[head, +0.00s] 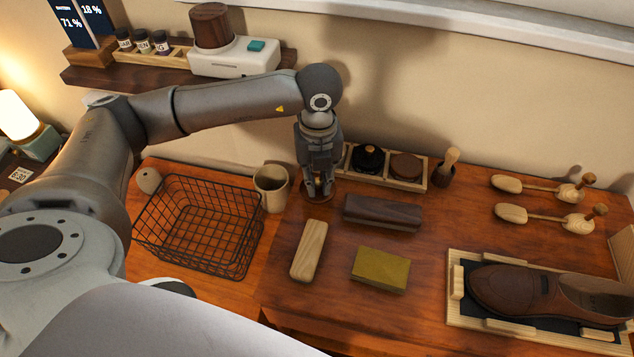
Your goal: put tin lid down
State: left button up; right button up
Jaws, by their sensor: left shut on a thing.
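My left gripper (319,191) points straight down near the back of the wooden bench, between the beige cup and the small tin tray. It is shut on a round brown tin lid (317,200). Only the lid's rim shows around the fingertips. The lid looks flat and at or just above the bench top; I cannot tell if it touches. A dark round tin (368,160) sits in the light wooden tray (387,182), beside a brown-topped tin (405,166). My right gripper is out of view.
A black wire basket (200,262) and a beige cup (271,187) stand left of the gripper. In front lie a pale wood block (310,250), a dark brush (382,213) and a yellow block (381,269). A brown shoe (520,292) rests in a tray at right.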

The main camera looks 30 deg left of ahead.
aim_at(317, 188)
pick_arm(q)
jog(key=shift+w+a+f, duration=0.15)
jog(key=shift+f, duration=0.1)
jog(key=f, duration=0.1)
jog(key=f+p, duration=0.1)
jog(key=f, duration=0.1)
jog(key=shift+w+a+p, duration=0.2)
jog(key=shift+w+p, duration=0.05)
jog(key=shift+p, duration=0.05)
jog(key=shift+f, duration=0.45)
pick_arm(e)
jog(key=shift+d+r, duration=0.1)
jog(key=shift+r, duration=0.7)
pick_arm(q)
jog(key=shift+f, duration=0.15)
jog(key=o, duration=0.8)
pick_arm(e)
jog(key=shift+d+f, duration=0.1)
